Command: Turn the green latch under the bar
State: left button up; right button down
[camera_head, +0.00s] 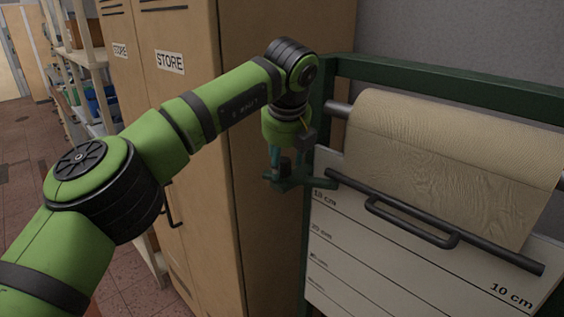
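A dark bar (490,255) with a raised handle (456,239) runs across the lower edge of a roll of tan sheet (420,165). A dark green latch (305,182) sticks out at the left end of the bar, by the frame's left post. My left gripper (284,172) points down at the latch, its fingertips close to or on it. Contact and the gap between its fingers are too small and dark to tell. My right gripper is not in view.
A dark green frame (450,85) holds the roll on a grey rod (338,109). Below it is a white board (370,258) with centimetre marks. Tan lockers (265,235) marked STORE stand close behind my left arm. Shelves (85,58) are at the far left.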

pick_arm(q)
jog(key=shift+d+f, duration=0.15)
jog(key=shift+f, duration=0.15)
jog(key=shift+s+r, duration=0.1)
jog(key=shift+r, duration=0.05)
jog(key=v, duration=1.1)
jog(key=shift+r, duration=0.4)
jog(key=shift+s, duration=0.1)
